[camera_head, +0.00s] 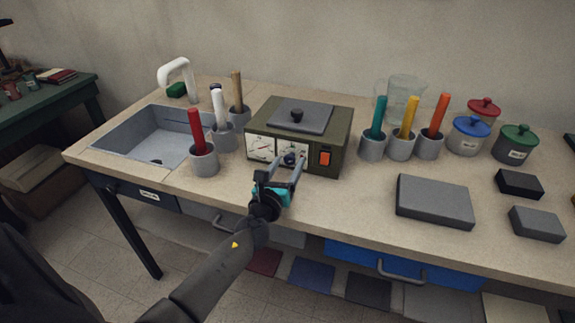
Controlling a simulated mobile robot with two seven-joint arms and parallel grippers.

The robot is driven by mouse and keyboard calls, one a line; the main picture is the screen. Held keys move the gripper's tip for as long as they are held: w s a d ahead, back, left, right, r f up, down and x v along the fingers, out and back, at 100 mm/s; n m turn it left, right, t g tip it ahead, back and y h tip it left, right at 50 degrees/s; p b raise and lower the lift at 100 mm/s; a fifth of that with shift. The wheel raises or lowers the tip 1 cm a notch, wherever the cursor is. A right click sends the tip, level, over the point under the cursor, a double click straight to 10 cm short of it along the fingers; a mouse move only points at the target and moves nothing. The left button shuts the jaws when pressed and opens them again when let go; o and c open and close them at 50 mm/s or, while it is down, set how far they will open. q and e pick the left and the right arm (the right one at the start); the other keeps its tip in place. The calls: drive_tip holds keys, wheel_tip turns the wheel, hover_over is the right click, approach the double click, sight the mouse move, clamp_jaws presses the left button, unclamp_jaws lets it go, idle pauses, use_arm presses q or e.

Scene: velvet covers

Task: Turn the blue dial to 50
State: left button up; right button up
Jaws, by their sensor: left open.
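The blue dial (290,158) is on the front face of an olive-green box device (308,125) on the table. The dial is small and partly hidden by my gripper, and its setting cannot be read. My left gripper (290,164) reaches the front of the device from below, its two fingers spread on either side of the dial. Whether the fingers touch the dial I cannot tell. Two white gauges (262,148) sit left of the dial, and an orange switch (325,158) sits right of it. My right gripper is not in view.
Grey cups with coloured handles (203,158) stand left of the device, by the sink (150,140). More such cups (373,145) stand to its right, with lidded jars (468,135) beyond. A flat grey block (434,200) lies at front right. Bare tabletop (350,205) lies before the device.

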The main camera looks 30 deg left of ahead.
use_arm(q)
drive_tip(key=shift+w, duration=0.2)
clamp_jaws()
idle(0.5)
